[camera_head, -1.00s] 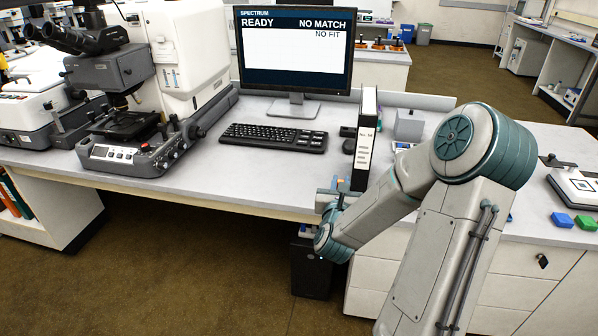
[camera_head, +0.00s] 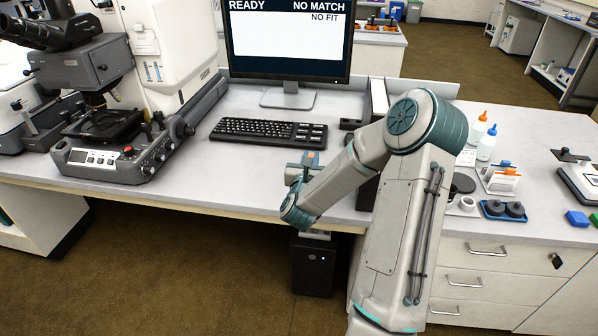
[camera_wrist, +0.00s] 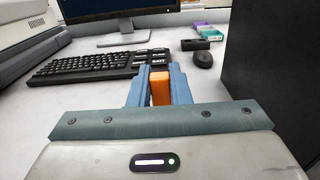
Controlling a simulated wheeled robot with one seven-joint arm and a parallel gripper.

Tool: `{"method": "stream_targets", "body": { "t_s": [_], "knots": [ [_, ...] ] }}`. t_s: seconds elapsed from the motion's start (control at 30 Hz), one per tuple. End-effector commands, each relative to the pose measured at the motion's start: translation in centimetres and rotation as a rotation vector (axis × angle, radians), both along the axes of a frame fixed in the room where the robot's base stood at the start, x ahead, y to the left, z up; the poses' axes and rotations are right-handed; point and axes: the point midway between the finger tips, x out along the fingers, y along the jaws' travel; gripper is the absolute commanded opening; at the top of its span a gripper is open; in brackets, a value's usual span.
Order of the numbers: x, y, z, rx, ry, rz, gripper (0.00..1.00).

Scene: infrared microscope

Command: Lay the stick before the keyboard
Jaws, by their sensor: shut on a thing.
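The black keyboard (camera_head: 268,132) lies on the desk below the monitor. It also shows at the left in the wrist view (camera_wrist: 100,66). My gripper (camera_wrist: 158,75) is shut on the orange stick (camera_wrist: 160,90), which sits between its blue fingers. In the head view my gripper (camera_head: 303,168) is near the desk's front edge, in front of the keyboard's right part, with a bit of orange at its top. The stick's lower part is hidden by the fingers, and I cannot tell whether it touches the desk.
A black mouse (camera_wrist: 202,59) lies behind. The monitor (camera_head: 290,45) is behind the keyboard and a microscope (camera_head: 105,150) stands at left. The desk strip before the keyboard is clear.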

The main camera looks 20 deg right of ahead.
Motion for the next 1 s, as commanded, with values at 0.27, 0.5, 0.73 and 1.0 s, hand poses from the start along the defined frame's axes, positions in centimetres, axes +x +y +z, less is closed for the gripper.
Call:
{"method": "stream_targets", "body": {
  "t_s": [0.27, 0.5, 0.73, 1.0],
  "knots": [
    [3.9, 1.4, -2.3, 0.001, -0.001, 0.003, 0.00],
    [4.2, 1.6, -4.1, 0.000, 0.002, 0.004, 0.00],
    [4.1, 1.6, -6.6, 0.000, 0.000, 0.005, 0.00],
    [4.1, 1.6, -6.7, -0.001, -0.001, 0.005, 0.00]
  ]
}}
